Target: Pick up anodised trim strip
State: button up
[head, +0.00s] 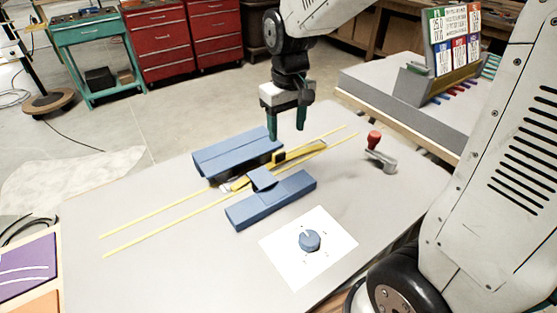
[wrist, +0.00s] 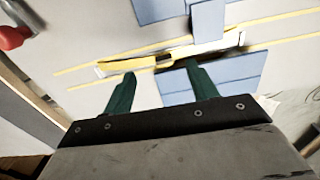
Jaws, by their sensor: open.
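The trim strip appears to be a gold-yellow bar (head: 300,152) with a dark piece on it, lying in the gap between two blue blocks. In the wrist view the gold bar (wrist: 140,64) runs across the picture just beyond my fingertips. A blue tab from one block crosses over part of it. My gripper (head: 287,131) has two green fingers, pointing down and spread apart with nothing between them. It is above the table near the back blue block (head: 238,157). In the wrist view my gripper (wrist: 159,70) has its fingertips close to the bar's dark piece; the height gap is unclear.
The front blue block (head: 272,201) carries the tab (head: 262,179). Two thin yellow lines run along the grey table (head: 140,260). A white card with a blue knob (head: 310,240) lies in front. A red-knobbed lever (head: 380,155) stands right. Bare table lies left.

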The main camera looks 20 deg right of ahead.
aim_at(280, 154)
jog(key=w+f, duration=0.3)
jog(key=shift+a+f, duration=0.1)
jog(key=shift+a, duration=0.2)
jog(key=f, duration=0.7)
jog(key=shift+s+f, duration=0.2)
jog(key=c, duration=1.1)
jog(key=shift+r, duration=0.1)
jog(key=shift+c, duration=0.2)
